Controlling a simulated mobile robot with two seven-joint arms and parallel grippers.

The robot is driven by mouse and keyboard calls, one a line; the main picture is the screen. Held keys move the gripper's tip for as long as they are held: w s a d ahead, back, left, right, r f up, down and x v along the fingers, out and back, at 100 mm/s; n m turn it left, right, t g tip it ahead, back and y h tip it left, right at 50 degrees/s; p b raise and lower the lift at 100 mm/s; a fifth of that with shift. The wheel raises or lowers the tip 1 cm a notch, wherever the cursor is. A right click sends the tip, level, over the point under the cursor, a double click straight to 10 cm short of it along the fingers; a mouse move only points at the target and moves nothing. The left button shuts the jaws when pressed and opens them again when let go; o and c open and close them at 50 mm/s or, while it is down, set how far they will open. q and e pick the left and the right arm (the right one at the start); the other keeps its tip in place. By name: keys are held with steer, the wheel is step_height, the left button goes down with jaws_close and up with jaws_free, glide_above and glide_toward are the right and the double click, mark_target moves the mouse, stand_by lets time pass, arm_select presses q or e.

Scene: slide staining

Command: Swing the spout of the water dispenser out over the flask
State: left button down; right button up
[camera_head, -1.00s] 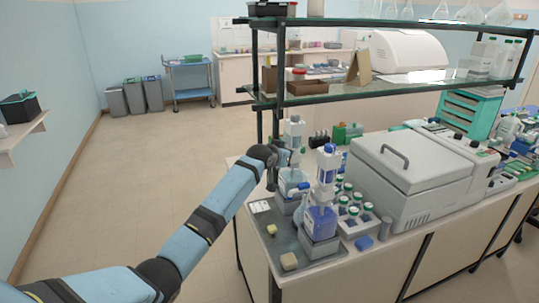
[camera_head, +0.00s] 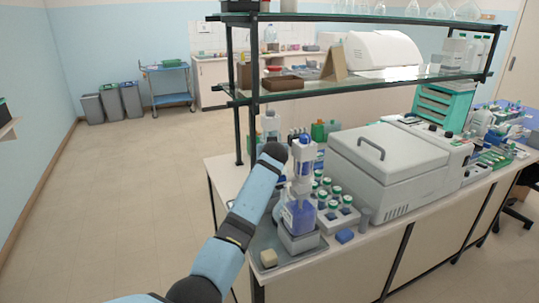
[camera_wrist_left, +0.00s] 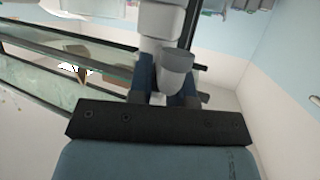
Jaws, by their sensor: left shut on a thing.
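In the head view, a dispenser with a white and grey top (camera_head: 270,123) stands at the back left of the bench, mostly hidden behind my left arm. A second dispenser with a blue cap (camera_head: 304,140) stands in front of it, on a bottle of blue liquid (camera_head: 299,216). In the left wrist view, my left gripper (camera_wrist_left: 168,82) is shut on a pale grey, rounded dispenser part (camera_wrist_left: 177,62). I cannot tell the spout's direction. The flask cannot be made out behind the arm. My right gripper is out of view.
A shelf post (camera_head: 254,95) and glass shelf (camera_head: 370,83) stand close behind the wrist. A rack of green-capped bottles (camera_head: 341,219) and a grey lidded machine (camera_head: 387,165) are to the right. A beige block (camera_head: 268,258) lies on the front tray. Floor to the left is clear.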

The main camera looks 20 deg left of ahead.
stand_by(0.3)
arm_select(q)
steer(key=c, duration=1)
jaws_free()
steer(key=shift+c, duration=0.2)
steer(key=shift+r, duration=0.15)
step_height(320, 180, up, 20)
steer(key=b, duration=0.2)
